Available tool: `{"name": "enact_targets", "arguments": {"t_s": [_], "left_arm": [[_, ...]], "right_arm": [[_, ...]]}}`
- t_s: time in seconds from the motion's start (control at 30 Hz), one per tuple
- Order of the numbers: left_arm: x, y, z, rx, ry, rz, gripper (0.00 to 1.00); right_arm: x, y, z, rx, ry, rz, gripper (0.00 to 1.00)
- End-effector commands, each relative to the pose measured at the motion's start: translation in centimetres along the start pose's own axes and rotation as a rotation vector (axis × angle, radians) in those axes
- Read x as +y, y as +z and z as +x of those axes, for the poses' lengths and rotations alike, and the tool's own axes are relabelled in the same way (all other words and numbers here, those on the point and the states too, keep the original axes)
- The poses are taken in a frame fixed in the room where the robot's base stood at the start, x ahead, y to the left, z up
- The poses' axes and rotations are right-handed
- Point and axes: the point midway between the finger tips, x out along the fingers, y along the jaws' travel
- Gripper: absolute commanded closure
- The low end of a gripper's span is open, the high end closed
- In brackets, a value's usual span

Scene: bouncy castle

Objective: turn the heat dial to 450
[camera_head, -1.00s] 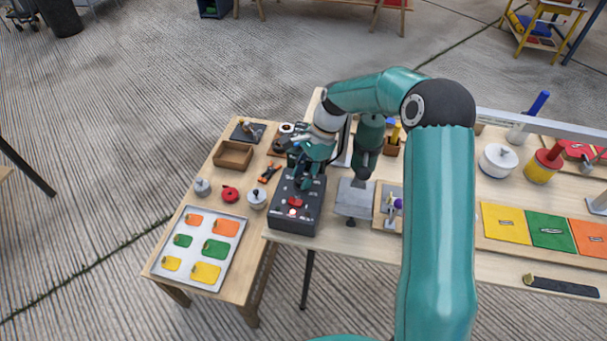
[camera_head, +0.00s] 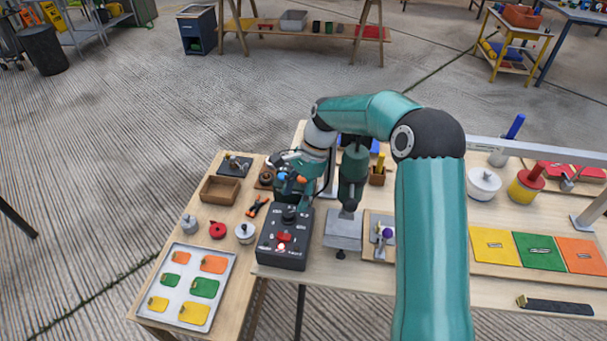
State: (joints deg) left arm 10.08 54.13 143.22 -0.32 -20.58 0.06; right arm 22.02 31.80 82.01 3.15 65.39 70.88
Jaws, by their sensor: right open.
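A black control box (camera_head: 268,248) stands near the front left of the main table. A dark round dial (camera_head: 289,215) sits on the rear part of its top, with a red switch (camera_head: 284,238) and a small lit lamp (camera_head: 281,247) in front. The dial's setting and the markings are too small to read. My right gripper (camera_head: 292,196) is open just behind and above the dial. Its fingers are small and partly merged with the arm, so I cannot tell whether they touch the dial. My left gripper is not in view.
A grey block-like fixture (camera_head: 343,229) stands close right of the box. Left are an orange-black tool (camera_head: 257,206), small lidded pots (camera_head: 245,233), a wooden tray (camera_head: 221,190) and a tray of coloured tags (camera_head: 222,290). My right arm hides part of the table.

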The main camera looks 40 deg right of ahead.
Motion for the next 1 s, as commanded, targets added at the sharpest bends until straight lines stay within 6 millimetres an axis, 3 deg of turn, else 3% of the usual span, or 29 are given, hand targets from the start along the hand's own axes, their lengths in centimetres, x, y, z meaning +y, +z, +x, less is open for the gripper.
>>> {"name": "enact_targets", "arguments": {"t_s": [0.2,0.4,1.0], "left_arm": [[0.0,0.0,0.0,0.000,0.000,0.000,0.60],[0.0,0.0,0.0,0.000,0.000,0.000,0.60],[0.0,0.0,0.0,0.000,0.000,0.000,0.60]], "right_arm": [[-0.1,-0.1,-4.6,0.002,-0.004,0.000,0.41],[-0.1,-0.1,-7.1,0.001,-0.003,0.000,0.41],[0.0,0.0,-7.7,0.001,-0.001,0.000,0.41]]}}
